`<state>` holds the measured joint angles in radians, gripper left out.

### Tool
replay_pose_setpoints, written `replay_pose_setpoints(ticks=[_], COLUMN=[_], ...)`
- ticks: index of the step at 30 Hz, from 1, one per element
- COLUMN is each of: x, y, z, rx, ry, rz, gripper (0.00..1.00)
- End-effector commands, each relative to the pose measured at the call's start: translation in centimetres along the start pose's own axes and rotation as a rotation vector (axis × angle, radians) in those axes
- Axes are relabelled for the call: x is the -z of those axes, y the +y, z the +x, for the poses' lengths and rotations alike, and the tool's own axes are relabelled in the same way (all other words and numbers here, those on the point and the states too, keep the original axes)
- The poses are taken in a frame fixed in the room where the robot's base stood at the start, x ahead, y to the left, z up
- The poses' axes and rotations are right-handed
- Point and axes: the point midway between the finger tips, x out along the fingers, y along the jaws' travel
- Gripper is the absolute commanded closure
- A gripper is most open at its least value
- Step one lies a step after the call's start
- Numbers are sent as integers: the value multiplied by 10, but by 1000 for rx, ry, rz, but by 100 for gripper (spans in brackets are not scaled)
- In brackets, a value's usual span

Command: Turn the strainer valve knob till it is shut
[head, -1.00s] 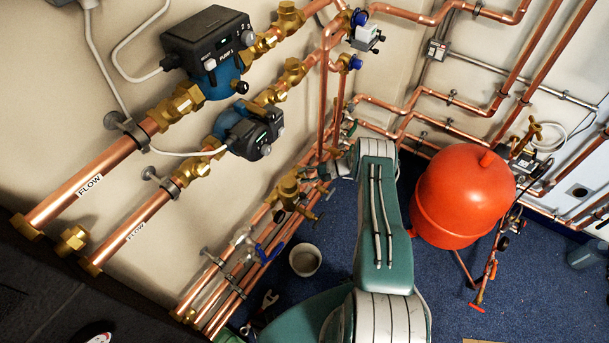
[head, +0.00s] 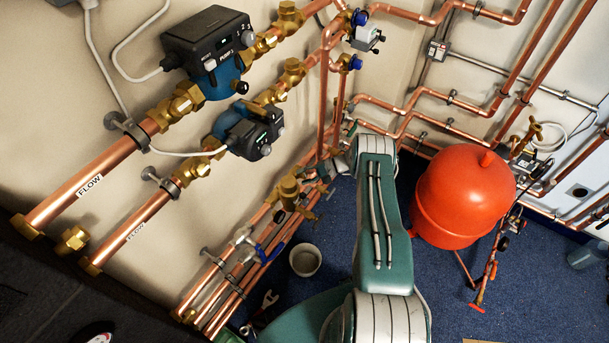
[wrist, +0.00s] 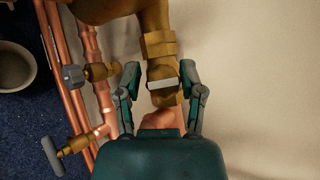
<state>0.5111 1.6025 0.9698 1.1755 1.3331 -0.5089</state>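A brass strainer valve (head: 289,187) sits on the lower copper pipes along the wall, left of my arm in the head view. In the wrist view its brass body (wrist: 160,42) comes down from the top. It ends in a smaller brass piece with a pale grey flat bar (wrist: 163,85), which looks like the knob. My gripper (wrist: 162,98) is open, with one finger on each side of this end. A gap shows on both sides, so the fingers look apart from it. In the head view my gripper (head: 317,171) is small beside the strainer and partly hidden.
Two small brass valves with grey handles (wrist: 72,75) (wrist: 52,155) stand left of the gripper, by copper pipes (wrist: 72,100). Pumps (head: 213,52) hang above. A red tank (head: 463,195) stands right of my arm, and a white pot (head: 305,260) is on the floor.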

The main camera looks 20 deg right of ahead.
Motion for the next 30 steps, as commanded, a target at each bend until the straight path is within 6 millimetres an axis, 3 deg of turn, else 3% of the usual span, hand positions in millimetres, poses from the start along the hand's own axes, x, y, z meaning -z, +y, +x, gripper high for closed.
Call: replay_pose_setpoints(ticks=[14,30], x=[1,2], y=[-1,0], z=[-5,-104], rx=[3,3], ry=[3,3], rz=[-1,0], gripper=[24,24])
